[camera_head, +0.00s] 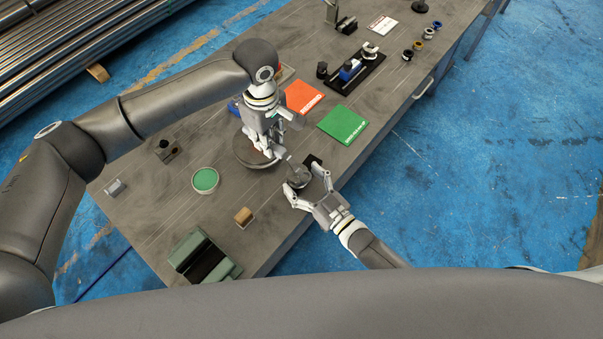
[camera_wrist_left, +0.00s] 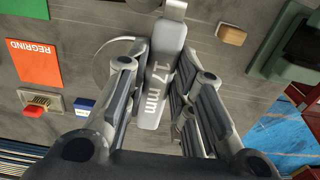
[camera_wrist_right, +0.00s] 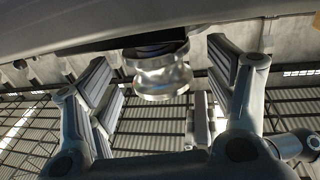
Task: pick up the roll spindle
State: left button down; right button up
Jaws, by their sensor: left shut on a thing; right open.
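The roll spindle, a shiny metal grooved roll (camera_wrist_right: 165,80), shows in the right wrist view between the spread fingers of my right gripper (camera_wrist_right: 160,105). In the head view its round grey top (camera_head: 298,178) is at the table's near edge, with my right gripper (camera_head: 307,192) open around it. I cannot tell if a finger touches it. My left gripper (camera_head: 268,148) is shut on a flat grey tool (camera_wrist_left: 160,85) marked "17 mm", likely a wrench. The tool's far end (camera_head: 290,162) reaches toward the spindle; contact is unclear.
A grey disc (camera_head: 245,152) lies under my left gripper. Orange (camera_head: 303,96) and green (camera_head: 343,124) cards lie behind. A green-topped round tin (camera_head: 205,180), a wooden block (camera_head: 244,217) and a green open case (camera_head: 203,257) stand left and in front. The blue floor right of the table is clear.

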jog(key=shift+w+a, duration=0.3)
jog(key=shift+w, duration=0.1)
jog(key=shift+c, duration=0.3)
jog(key=shift+s+d, duration=0.1)
jog(key=shift+c, duration=1.1)
grip_shut()
jog(key=shift+r, duration=0.2)
